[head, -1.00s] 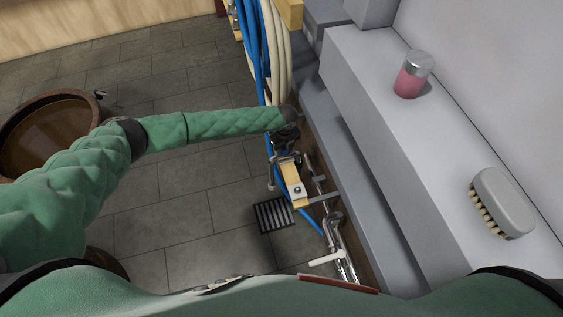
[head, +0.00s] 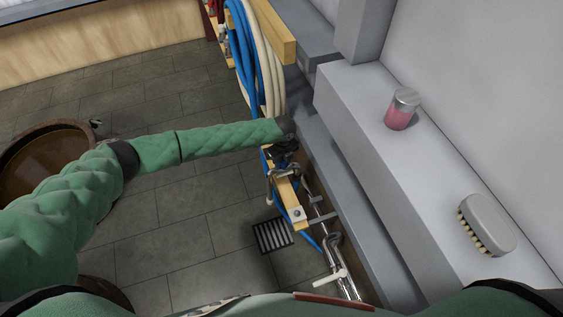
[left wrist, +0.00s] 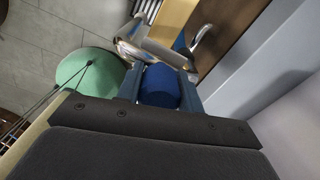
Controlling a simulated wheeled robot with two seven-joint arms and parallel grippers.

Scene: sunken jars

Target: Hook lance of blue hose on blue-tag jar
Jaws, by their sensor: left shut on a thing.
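My left gripper (head: 284,158) is over the wooden bracket by the wall, at the end of my green arm. In the left wrist view the left gripper (left wrist: 160,72) is shut on a blue cylindrical grip (left wrist: 160,86), which looks like part of the blue hose's lance. A bent metal tube (left wrist: 150,48) shows just beyond the grip. The blue hose (head: 245,55) hangs coiled beside a cream hose on a wooden rack. A brown jar (head: 48,165) with a round open mouth is sunk at the left; no blue tag can be made out on it. My right gripper is not in view.
A floor drain (head: 272,235) and metal pipes with a tap (head: 335,270) lie below. Tiled floor (head: 170,225) is open between jar and wall.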

